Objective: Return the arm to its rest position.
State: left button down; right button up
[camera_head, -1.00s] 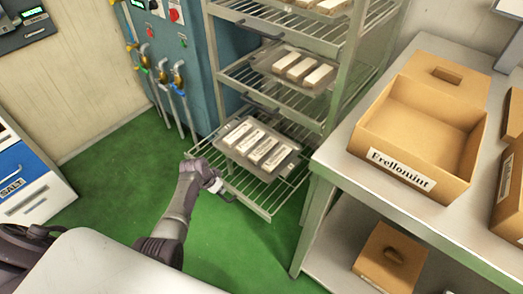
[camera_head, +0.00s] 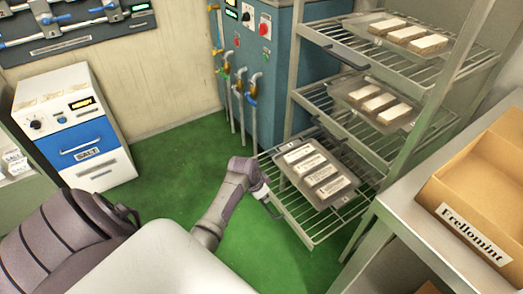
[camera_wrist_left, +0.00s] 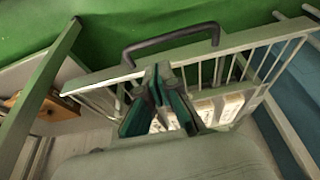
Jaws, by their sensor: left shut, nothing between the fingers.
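My left gripper (camera_wrist_left: 157,85) is shut and empty. In the left wrist view its fingers stand in front of the wire shelf's front rail (camera_wrist_left: 240,40) and its dark handle (camera_wrist_left: 170,38); I cannot tell whether they touch. In the head view the left arm (camera_head: 228,195) reaches to the front edge of the rack's lowest wire shelf (camera_head: 300,225), and the gripper (camera_head: 270,205) is small there. A tray (camera_head: 345,195) with several labelled bars lies on that shelf. My right gripper does not show.
The metal rack holds more trays of bars (camera_head: 375,100) above. A blue-and-white salt machine (camera_head: 80,140) stands at left. Green floor (camera_head: 170,170) is free between machine and rack.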

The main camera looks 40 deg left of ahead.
pick_arm(q)
jog(key=d+v, duration=0.1)
jog(key=v, duration=0.4)
jog(key=s+d+f+n+g+y, duration=0.1)
jog(key=s+d+f, duration=0.1)
jog(key=s+f, duration=0.5)
jog(key=s+d+f+g, duration=0.15)
jog(key=s+f, duration=0.35)
jog(key=f, duration=0.5)
jog(key=s+d+f, duration=0.4)
jog(key=s+f, duration=0.1)
jog(key=s, duration=0.4)
jog(key=s+d+f, duration=0.4)
jog(key=s+f, duration=0.1)
jog(key=s, duration=0.3)
jog(key=s+r+p, duration=0.5)
jog(key=s+p, duration=0.7)
jog(key=p, duration=0.1)
jog(key=shift+a+r, duration=0.35)
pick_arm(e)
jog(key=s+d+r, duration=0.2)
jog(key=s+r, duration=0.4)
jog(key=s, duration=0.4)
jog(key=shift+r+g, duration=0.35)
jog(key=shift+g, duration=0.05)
